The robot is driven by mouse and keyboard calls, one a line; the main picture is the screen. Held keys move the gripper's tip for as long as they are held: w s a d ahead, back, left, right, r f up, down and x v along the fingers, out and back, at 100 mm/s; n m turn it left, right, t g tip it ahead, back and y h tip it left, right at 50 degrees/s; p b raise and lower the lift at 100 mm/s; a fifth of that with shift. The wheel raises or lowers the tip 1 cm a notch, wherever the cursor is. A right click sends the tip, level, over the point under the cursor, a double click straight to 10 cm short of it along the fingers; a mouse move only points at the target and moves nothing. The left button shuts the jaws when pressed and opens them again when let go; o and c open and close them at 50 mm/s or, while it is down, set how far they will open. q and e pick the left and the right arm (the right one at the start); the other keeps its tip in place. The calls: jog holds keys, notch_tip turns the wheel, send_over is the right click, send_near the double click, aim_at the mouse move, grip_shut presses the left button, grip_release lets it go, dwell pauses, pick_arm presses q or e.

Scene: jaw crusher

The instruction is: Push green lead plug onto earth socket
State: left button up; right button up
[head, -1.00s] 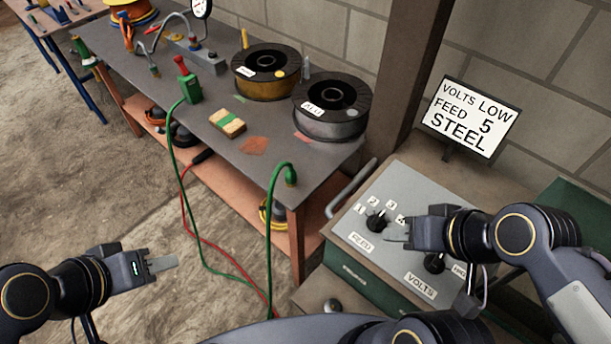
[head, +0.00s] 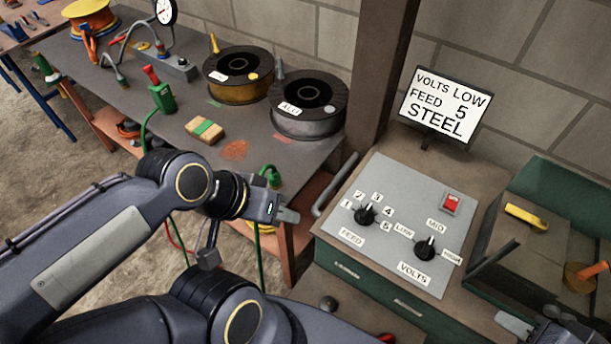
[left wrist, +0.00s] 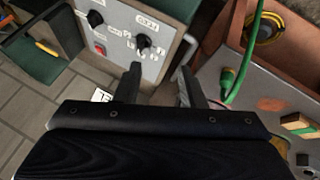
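The green lead plug (head: 272,176) stands at the front right corner of the bench, its green lead hanging down. In the left wrist view, the green plug (left wrist: 227,78) is to the right of the fingers. My left gripper (head: 287,214) is just below and right of the plug in the head view. Its fingers (left wrist: 160,87) are apart with nothing between them. My right gripper (head: 515,323) is at the bottom right, partly cut off; its finger gap is unclear. A dark round fitting (head: 328,304) and a red fitting (head: 387,338) sit low on the machine; I cannot tell which is the earth socket.
The welder's panel (head: 400,225) has two knobs and a red switch (head: 451,203). A bar handle (head: 335,185) rises by its left edge. A sign (head: 445,103) stands behind.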

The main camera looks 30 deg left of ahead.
pick_arm(q)
jog(key=shift+w+d, duration=0.1)
jog(key=o, duration=0.3)
jog(key=shift+w+r, duration=0.1)
jog(key=shift+r, duration=0.05)
jog(key=shift+o, duration=0.2)
jog(key=n+g+y+p, duration=0.35)
jog(key=g+p, duration=0.25)
jog(key=p, duration=0.3)
send_over(275, 172)
jog(key=shift+m, duration=0.25)
jog(key=f, duration=0.8)
jog(key=shift+d+f, duration=0.3)
jog(key=shift+f, duration=0.05)
jog(key=shift+a+f, duration=0.3)
